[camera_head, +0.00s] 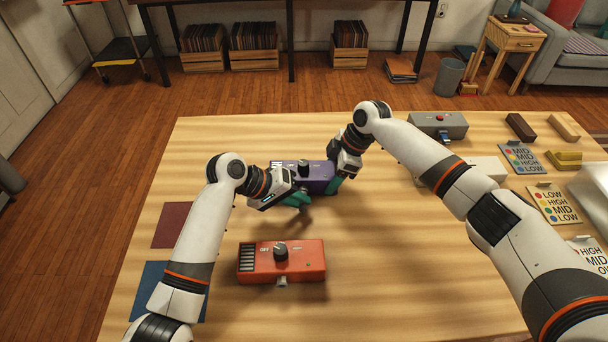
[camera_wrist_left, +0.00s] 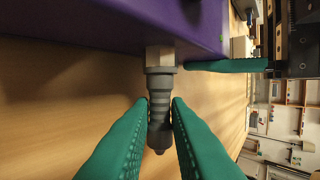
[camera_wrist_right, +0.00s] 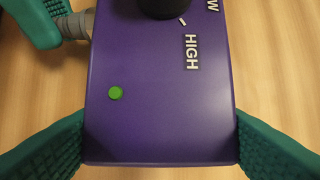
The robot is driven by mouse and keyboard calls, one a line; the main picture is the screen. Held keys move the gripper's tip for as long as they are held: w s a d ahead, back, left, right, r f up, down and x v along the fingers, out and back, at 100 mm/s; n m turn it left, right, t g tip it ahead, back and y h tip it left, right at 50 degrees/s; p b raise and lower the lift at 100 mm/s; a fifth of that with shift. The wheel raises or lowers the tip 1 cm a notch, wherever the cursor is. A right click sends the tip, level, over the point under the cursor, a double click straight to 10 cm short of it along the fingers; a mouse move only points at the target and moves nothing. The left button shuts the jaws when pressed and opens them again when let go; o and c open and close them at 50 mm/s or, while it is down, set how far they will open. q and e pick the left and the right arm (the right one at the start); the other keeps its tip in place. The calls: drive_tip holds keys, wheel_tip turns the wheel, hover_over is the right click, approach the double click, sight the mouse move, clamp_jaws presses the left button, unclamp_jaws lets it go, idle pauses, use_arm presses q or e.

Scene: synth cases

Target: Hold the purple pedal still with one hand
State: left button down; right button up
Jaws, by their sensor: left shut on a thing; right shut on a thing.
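The purple pedal (camera_head: 318,178) lies on the table near its middle, partly hidden by my grippers. In the right wrist view the pedal (camera_wrist_right: 165,130) shows a green light, a black knob and the word HIGH. My right gripper (camera_head: 340,182) is shut on it, with one green finger against each side. My left gripper (camera_head: 300,202) is shut on a grey plug (camera_wrist_left: 160,95) that sticks out of the pedal's side. The plug's metal end meets the pedal wall; how deep it sits is hidden. A finger of my right gripper shows close beside the plug in the left wrist view.
A red pedal (camera_head: 308,258) stands nearer on the table, below my left gripper. A grey pedal (camera_head: 438,120) and a white box (camera_head: 487,170) are at right, with label cards (camera_head: 555,204) and blocks. Dark red and blue (camera_head: 160,280) squares lie at left.

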use_arm(q)
drive_tip(key=shift+s+a, duration=0.1)
drive_tip(key=shift+s, duration=1.85)
drive_tip(key=shift+a+f, duration=0.1)
drive_tip(key=a+n, duration=0.2)
drive_tip(key=a, duration=0.2)
drive_tip(key=w+a+r+n, duration=0.1)
drive_tip(key=a+n, duration=0.1)
drive_tip(key=a, duration=0.3)
drive_tip(key=a+n+t, duration=0.1)
drive_tip(key=a+n, duration=0.1)
drive_tip(key=a, duration=0.3)
drive_tip(key=shift+w+a+r+y, duration=0.2)
drive_tip(key=shift+r+y, duration=0.05)
drive_tip(key=shift+y, duration=0.15)
drive_tip(key=a+r+n+t, duration=0.1)
drive_tip(key=a+r+n, duration=0.15)
drive_tip(key=a, duration=0.35)
drive_tip(key=a+r+n, duration=0.2)
drive_tip(key=a+n, duration=0.2)
drive_tip(key=a, duration=0.2)
drive_tip(key=shift+m, duration=0.25)
drive_tip(key=shift+s+f, duration=0.2)
drive_tip(key=shift+f, duration=1.25)
drive_tip(key=shift+s+f, duration=0.2)
drive_tip(key=shift+f, duration=1.2)
